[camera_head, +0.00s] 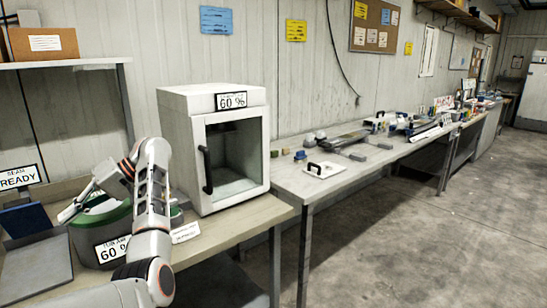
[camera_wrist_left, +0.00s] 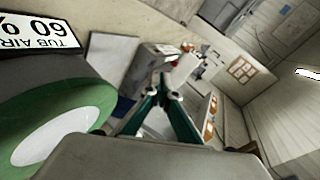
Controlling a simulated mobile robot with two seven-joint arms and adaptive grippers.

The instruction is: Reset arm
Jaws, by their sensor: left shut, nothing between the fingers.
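My left arm (camera_head: 152,200) comes in at the bottom left of the head view, rises, and bends back left over a green tub (camera_head: 88,230). In the left wrist view the two teal fingers of my left gripper (camera_wrist_left: 163,80) meet at their tips, with nothing between them. The green tub also shows in the left wrist view (camera_wrist_left: 92,105), close on the left, beside the fingers. My arm hides part of the tub in the head view. My right gripper is in neither view.
A white cabinet (camera_head: 178,98) with a glass door stands right of my arm. A grey tray (camera_head: 38,268) and a READY sign (camera_head: 18,178) are at the left. A shelf (camera_head: 60,64) is above. A long bench with various items runs away right; the floor (camera_head: 430,230) beside it is clear.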

